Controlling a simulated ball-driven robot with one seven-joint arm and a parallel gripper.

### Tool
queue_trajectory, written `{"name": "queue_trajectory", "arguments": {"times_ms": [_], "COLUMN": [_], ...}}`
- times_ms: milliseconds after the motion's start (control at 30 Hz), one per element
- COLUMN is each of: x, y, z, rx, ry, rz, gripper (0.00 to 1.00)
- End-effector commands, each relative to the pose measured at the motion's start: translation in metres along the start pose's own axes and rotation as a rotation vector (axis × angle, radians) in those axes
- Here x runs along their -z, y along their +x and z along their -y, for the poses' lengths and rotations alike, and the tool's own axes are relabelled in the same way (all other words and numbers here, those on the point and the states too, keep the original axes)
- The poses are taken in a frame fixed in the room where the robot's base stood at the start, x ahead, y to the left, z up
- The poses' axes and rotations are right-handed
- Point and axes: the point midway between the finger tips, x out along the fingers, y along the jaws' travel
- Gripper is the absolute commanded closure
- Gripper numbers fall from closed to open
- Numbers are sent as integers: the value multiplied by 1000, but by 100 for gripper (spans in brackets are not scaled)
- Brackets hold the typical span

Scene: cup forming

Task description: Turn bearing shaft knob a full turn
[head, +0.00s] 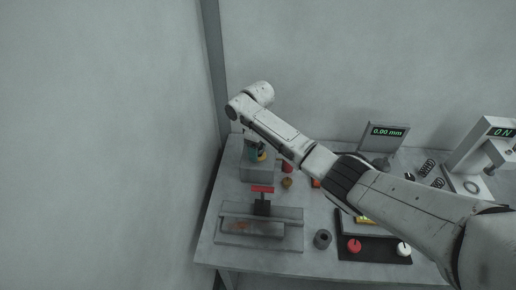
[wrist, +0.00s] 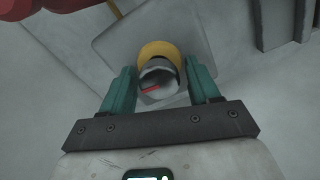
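The bearing shaft knob (wrist: 158,72) is a grey cylinder with a red line on its end, seen from above in the wrist view. A yellow ring (wrist: 158,47) surrounds it. My gripper (wrist: 160,72) has teal fingers, one on each side of the knob, with a narrow gap showing on both sides. It looks open around the knob. In the head view my gripper (head: 255,151) is low over a grey block (head: 257,173) at the back left of the table. A bit of yellow (head: 262,157) shows beside the fingers; the knob itself is hidden there.
A display (head: 386,134) reads 0.00 mm. My arm crosses above the right side.

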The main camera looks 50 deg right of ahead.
Motion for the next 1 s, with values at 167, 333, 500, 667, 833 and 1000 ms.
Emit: {"name": "queue_trajectory", "arguments": {"times_ms": [167, 333, 500, 667, 833, 1000], "x": [-1, 0, 0, 1, 1, 1], "y": [1, -2, -22, -53, -83, -102], "z": [0, 0, 0, 0, 0, 0], "rx": [1, 1, 1, -1, 0, 0], "ry": [1, 1, 0, 1, 0, 0], "rz": [2, 1, -2, -3, -2, 0], "gripper": [33, 33, 33, 33, 33, 33]}}
